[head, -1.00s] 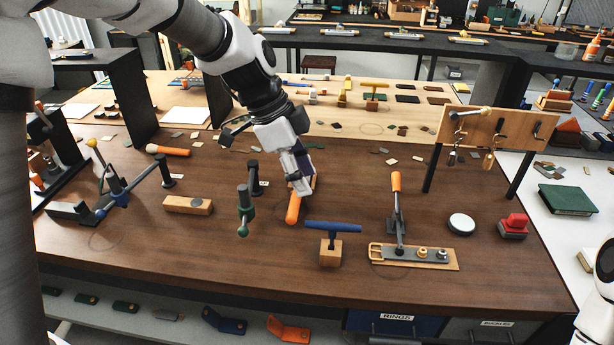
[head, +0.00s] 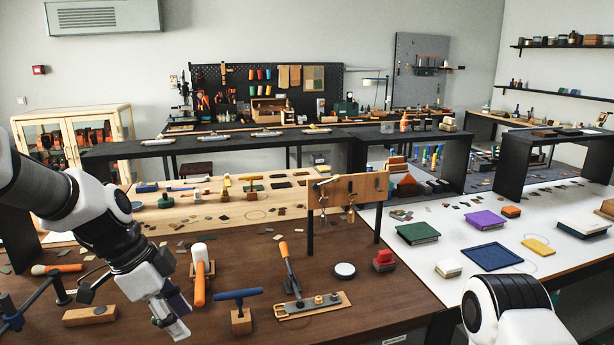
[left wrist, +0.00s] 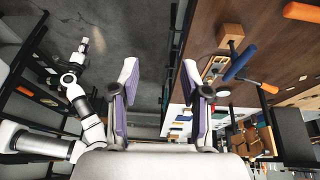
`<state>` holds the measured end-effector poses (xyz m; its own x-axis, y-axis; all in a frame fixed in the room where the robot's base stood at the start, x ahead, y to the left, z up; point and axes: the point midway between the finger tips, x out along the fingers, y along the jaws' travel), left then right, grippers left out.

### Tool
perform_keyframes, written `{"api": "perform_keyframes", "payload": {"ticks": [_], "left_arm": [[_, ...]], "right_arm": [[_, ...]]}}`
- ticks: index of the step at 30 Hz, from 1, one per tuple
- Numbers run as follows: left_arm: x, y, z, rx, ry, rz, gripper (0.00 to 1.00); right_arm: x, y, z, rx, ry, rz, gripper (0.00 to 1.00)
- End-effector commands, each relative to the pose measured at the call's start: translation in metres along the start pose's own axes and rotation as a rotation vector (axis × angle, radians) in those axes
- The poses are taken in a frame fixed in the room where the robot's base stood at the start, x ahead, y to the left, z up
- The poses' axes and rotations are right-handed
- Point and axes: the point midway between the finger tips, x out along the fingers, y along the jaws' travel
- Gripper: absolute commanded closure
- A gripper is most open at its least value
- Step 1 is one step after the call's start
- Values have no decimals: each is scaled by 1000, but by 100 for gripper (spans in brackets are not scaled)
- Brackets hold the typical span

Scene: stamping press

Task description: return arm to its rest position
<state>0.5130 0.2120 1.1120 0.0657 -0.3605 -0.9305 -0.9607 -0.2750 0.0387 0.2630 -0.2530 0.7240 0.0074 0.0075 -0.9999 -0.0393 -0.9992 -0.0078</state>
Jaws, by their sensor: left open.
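My left arm comes in from the left in the head view. Its gripper (head: 172,312) hangs over the front left part of the brown bench (head: 350,318). In the left wrist view the two purple-lined fingers of this gripper (left wrist: 163,95) stand wide apart with nothing between them. An orange-handled mallet (head: 199,284) lies on the bench just right of the gripper, apart from it. The white shell of my right arm (head: 505,310) shows at the lower right, but its gripper is not in the picture.
A blue T-handled tool in a wooden block (head: 241,318), an orange-handled lever press (head: 291,280), a white round tin (head: 345,271) and a red stamp (head: 384,261) stand on the bench. A wooden board on posts (head: 348,191) rises behind them. A white table (head: 440,215) adjoins at right.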

Motion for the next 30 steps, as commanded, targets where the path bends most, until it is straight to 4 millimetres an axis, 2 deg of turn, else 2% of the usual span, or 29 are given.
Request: {"api": "perform_keyframes", "payload": {"ticks": [8,11,16,20,21,24,27,30], "left_arm": [[66,13,29,-54,-53,147,53],[96,29,45,-78,-83,227,53],[157,68,84,-124,-159,369,53],[218,118,132,-214,-271,462,53],[237,139,150,-258,-320,479,53],[278,194,197,-392,-451,475,53],[307,250,240,-563,-571,387,53],[320,275,261,-754,-598,205,53]], "right_arm": [[0,0,-1,0,1,0,60],[0,0,0,0,1,0,60],[0,0,0,0,1,0,60],[0,0,0,0,1,0,60],[0,0,0,0,1,0,60],[0,0,0,0,1,0,60],[0,0,0,0,1,0,60],[-1,0,0,0,1,0,60]]}}
